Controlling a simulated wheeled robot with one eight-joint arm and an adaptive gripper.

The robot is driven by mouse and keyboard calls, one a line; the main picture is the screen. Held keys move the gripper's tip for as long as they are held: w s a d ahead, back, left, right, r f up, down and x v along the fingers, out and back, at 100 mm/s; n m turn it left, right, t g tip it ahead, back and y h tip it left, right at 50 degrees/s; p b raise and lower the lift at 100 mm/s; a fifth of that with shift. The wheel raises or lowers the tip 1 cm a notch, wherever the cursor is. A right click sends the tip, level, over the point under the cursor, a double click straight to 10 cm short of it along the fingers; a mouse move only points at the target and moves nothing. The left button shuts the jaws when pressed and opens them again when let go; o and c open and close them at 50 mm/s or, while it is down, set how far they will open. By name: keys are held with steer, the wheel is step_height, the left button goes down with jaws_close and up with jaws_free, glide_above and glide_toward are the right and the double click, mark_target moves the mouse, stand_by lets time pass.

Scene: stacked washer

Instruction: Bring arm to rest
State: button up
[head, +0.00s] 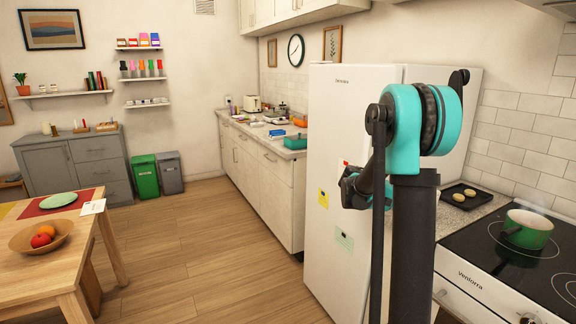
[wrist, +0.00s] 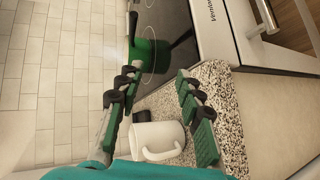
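My arm (head: 412,170), with teal and black joints and a dark upright link, stands in the right half of the head view in front of the white fridge. The arm is bent. My gripper is not clearly seen in the head view. In the wrist view my gripper (wrist: 157,82) has two fingers with green pads, spread apart with nothing held between them. A white mug (wrist: 160,138) stands on a speckled counter (wrist: 225,95), seen between and behind the fingers. I cannot tell its exact distance from them.
The fridge (head: 333,200) stands close to my arm. A green pot (head: 528,230) stands on the stove (head: 490,245) at right, beside a dark tray (head: 478,200). A wooden table (head: 100,265) with a fruit bowl (head: 25,238) is at left. Open floor (head: 215,260) lies between.

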steer(key=s+a+f+n+t+y, duration=0.2)
steer(key=s+a+f+t+y, duration=0.2)
steer(key=a, duration=0.7)
steer(key=s+a+f+n+t+y, duration=0.2)
steer(key=s+a+f+t+y, duration=0.2)
steer(key=s+a+f+y, duration=0.5)
steer(key=s+a+f, duration=0.2)
steer(key=s+f, duration=0.2)
steer(key=s, duration=0.1)
steer(key=shift+s+a+t, duration=0.25)
steer(key=shift+a+t, duration=0.1)
steer(key=shift+t, duration=0.05)
